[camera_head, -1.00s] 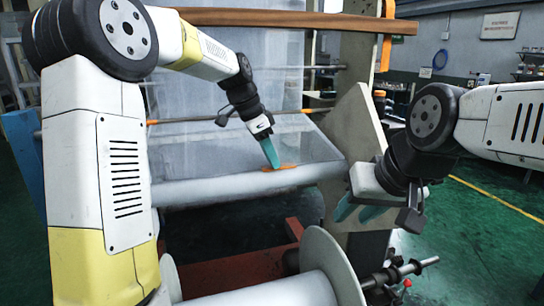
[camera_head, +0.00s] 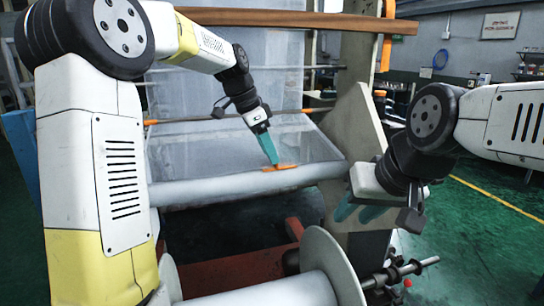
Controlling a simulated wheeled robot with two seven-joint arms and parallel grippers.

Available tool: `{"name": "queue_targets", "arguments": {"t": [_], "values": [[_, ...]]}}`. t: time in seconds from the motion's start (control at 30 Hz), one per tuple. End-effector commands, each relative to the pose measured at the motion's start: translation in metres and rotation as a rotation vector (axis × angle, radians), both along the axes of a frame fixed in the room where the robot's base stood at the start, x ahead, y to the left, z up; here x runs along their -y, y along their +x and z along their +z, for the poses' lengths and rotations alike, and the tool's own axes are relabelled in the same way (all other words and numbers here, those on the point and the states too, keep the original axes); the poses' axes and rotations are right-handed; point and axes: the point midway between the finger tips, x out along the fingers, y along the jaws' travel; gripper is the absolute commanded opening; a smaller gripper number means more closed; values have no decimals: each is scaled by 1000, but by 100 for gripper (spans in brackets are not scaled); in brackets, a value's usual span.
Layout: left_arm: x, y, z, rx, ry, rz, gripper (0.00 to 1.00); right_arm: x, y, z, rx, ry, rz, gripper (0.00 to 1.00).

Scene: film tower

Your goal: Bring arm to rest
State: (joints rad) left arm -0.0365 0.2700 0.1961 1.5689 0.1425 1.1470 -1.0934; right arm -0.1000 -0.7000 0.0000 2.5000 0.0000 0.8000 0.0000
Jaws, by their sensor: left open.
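My left arm comes in from the left, and its gripper (camera_head: 271,152) points down over the film roller. Its teal fingers are seen edge-on and look close together; they hold nothing that I can make out. An orange piece (camera_head: 281,167) lies on the film at the roller (camera_head: 235,183), just below the fingertips; whether they touch it I cannot tell. My right gripper (camera_head: 358,211) is at the right, beside the grey frame plate, with its two teal fingers pointing down-left and apart. Nothing shows between them.
The clear film sheet (camera_head: 232,90) hangs behind the left gripper. A wooden beam (camera_head: 290,20) crosses above. The grey side plate (camera_head: 355,125) stands between the arms. A large spool (camera_head: 325,262) sits low in front. Green floor (camera_head: 480,240) is open at the right.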

Motion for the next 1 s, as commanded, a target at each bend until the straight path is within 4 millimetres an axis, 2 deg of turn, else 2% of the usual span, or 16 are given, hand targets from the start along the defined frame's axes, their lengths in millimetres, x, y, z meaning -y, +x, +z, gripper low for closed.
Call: {"name": "queue_targets", "arguments": {"t": [0.2,0.37,0.47,0.57,0.77,1.0], "values": [[-14,-4,35,2,0,2,55,0,0,0,0,0,0,36],[-20,-7,50,1,0,6,55,0,0,0,0,0,0,36],[-26,-19,56,3,7,52,55,0,0,0,0,0,0,36],[-37,-44,60,7,18,165,55,0,0,0,0,0,0,36],[-70,-119,54,26,-2,515,55,0,0,0,0,0,0,36],[-104,-206,18,41,-115,915,55,0,0,0,0,0,0,36]]}}
